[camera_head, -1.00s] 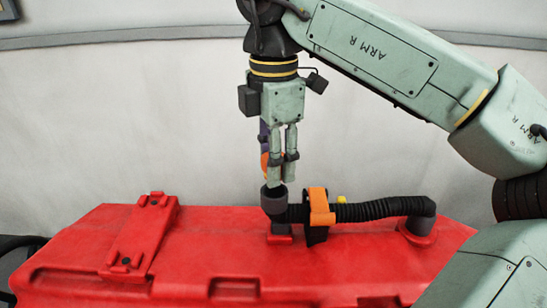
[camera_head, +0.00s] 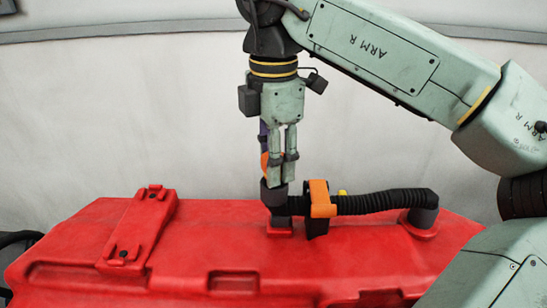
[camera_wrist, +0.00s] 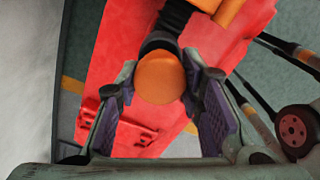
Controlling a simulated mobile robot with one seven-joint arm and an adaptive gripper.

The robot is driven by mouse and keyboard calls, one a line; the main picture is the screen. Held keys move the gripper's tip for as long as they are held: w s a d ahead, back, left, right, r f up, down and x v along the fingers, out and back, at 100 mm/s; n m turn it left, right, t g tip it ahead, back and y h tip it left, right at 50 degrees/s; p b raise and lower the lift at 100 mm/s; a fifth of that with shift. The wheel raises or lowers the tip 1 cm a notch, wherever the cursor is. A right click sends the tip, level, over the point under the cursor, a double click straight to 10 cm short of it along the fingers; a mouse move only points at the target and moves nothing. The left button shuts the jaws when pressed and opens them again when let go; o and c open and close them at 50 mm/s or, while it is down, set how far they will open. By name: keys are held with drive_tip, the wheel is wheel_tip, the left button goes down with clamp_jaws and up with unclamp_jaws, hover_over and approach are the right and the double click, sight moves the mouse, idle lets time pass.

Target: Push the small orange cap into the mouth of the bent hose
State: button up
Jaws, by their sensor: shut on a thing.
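The small orange cap (camera_wrist: 160,78) shows its round face between the purple pads of my gripper (camera_wrist: 161,92) in the wrist view. My gripper is shut on it. In the head view only a sliver of the cap (camera_head: 264,160) shows beside the fingers of my gripper (camera_head: 280,172). The bent hose (camera_head: 375,203) is black and ribbed. Its dark upturned mouth (camera_head: 273,196) is right below my fingers. Any gap or contact between cap and mouth is hidden. In the wrist view the cap covers the mouth, with the hose (camera_wrist: 170,22) running up behind it.
An orange clamp (camera_head: 319,198) holds the hose, with a small yellow knob behind it. The hose lies over a red tank (camera_head: 190,270) with a raised red latch plate (camera_head: 140,230) at left. In the wrist view, dark rods and a wheel (camera_wrist: 293,129) show at right.

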drive_tip(key=shift+f, duration=0.45)
drive_tip(key=shift+f+b, duration=0.15)
drive_tip(key=shift+b, duration=0.25)
drive_tip(key=shift+f, duration=0.3)
drive_tip(key=shift+s+f+b, duration=0.1)
drive_tip(key=shift+f+b, duration=0.05)
drive_tip(key=shift+b, duration=0.15)
idle(0.6)
drive_tip(key=o, duration=1)
drive_tip(key=shift+r, duration=0.2)
drive_tip(key=shift+o, duration=0.4)
drive_tip(key=o, duration=0.4)
drive_tip(key=shift+o, duration=0.2)
